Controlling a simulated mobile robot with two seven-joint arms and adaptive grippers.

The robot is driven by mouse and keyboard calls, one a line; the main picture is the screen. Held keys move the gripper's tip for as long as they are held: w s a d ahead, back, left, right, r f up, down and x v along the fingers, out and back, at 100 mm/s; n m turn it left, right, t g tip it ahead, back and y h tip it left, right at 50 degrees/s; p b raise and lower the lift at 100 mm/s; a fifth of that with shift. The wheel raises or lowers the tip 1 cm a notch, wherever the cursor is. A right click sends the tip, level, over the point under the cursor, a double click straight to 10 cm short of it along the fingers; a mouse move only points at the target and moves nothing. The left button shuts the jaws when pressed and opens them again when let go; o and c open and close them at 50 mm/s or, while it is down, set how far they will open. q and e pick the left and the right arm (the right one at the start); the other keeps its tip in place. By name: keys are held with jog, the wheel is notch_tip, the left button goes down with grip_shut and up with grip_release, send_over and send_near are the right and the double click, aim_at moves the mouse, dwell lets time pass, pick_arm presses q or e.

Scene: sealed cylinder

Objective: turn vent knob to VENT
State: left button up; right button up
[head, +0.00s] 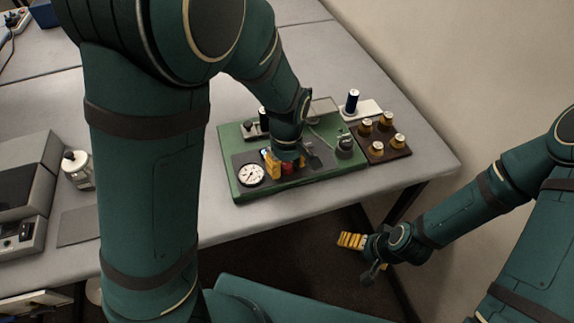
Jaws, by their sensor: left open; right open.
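A green panel unit (235,150) stands near the far right part of the table, with a round white dial gauge (251,175) at its front left. My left gripper (287,166) points down over the front middle of the panel. Its yellow finger shows beside a small red part (289,168), which may be the vent knob. My wrist hides most of this spot, so contact and the knob's pointing cannot be told. My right gripper (352,241) is open and empty, off the table's front edge and away from the panel.
A brown tray of small amber vials (383,153) and a white plate with a dark blue cylinder (352,101) sit right of and behind the panel. A white-capped jar (76,168) and a grey device (25,180) stand at the left. A wall bounds the right.

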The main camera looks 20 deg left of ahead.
pick_arm(q)
grip_shut()
